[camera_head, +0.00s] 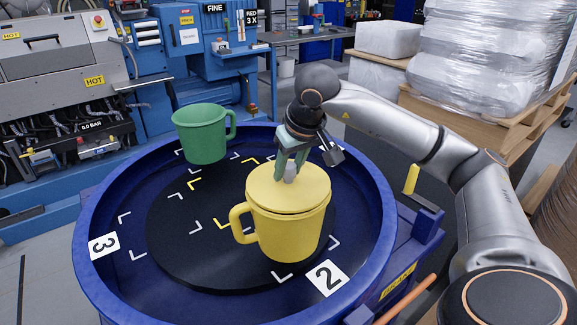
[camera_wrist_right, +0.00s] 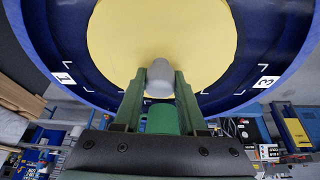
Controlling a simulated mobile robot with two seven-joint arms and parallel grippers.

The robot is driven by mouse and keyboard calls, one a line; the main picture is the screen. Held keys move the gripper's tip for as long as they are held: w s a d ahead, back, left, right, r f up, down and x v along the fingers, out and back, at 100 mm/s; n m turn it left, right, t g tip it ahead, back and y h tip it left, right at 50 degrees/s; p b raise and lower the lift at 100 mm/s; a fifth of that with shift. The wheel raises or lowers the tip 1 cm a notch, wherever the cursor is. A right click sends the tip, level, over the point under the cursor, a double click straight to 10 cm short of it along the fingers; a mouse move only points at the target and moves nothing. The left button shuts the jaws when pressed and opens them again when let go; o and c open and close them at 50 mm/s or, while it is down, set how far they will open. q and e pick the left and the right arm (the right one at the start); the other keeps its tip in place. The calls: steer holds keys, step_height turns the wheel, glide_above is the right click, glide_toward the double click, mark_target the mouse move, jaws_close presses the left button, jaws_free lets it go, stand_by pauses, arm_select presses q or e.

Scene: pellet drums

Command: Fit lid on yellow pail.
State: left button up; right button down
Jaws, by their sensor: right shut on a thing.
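The yellow pail (camera_head: 288,228), with a side handle at its left, stands upright on the black disc inside the blue round tub. A yellow lid (camera_head: 288,188) lies over its mouth and looks about level; whether it is fully seated I cannot tell. My right gripper (camera_head: 290,172) is above the pail, its green fingers shut on the lid's grey knob (camera_head: 290,177). The lid hides the pail there. My left gripper is not in view.
A green pail (camera_head: 202,135) with a handle stands at the back left in the blue tub (camera_head: 88,250). The black disc (camera_head: 170,240) has white and yellow corner marks and is clear at its left. Wrapped pallets (camera_head: 480,60) stand behind my right arm.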

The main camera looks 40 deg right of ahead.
stand_by(0.4)
steer(key=shift+f, duration=0.35)
steer(key=c, duration=0.9)
jaws_free()
steer(key=o, duration=0.5)
steer(key=shift+o, duration=0.4)
steer(key=o, duration=0.3)
